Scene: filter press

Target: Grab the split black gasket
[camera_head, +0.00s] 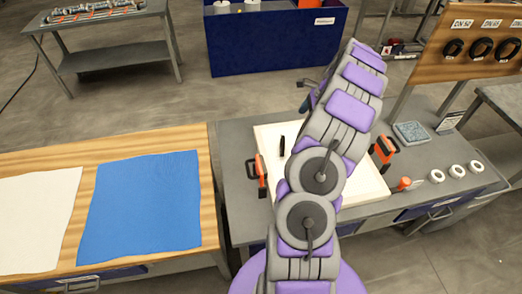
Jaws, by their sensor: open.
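Three black rings (481,48) hang on a wooden board at the upper right, under size labels such as "DN 50". I cannot tell whether any of them is split. A white square plate or tray (267,137) lies on the grey workbench, with orange-and-black handles at its left (262,178) and right (384,151). A small black piece (282,145) is on it; I cannot tell what it is. My arm hides much of the plate. My gripper (302,94) shows only partly behind my raised arm, open, beyond the plate's far edge.
The grey bench (237,148) also holds several white rings (457,171), a grey pad (410,132) and an orange item (403,184). On the left, a wooden table (207,180) bears blue (145,205) and white (38,215) sheets. A blue bin (275,40) stands behind.

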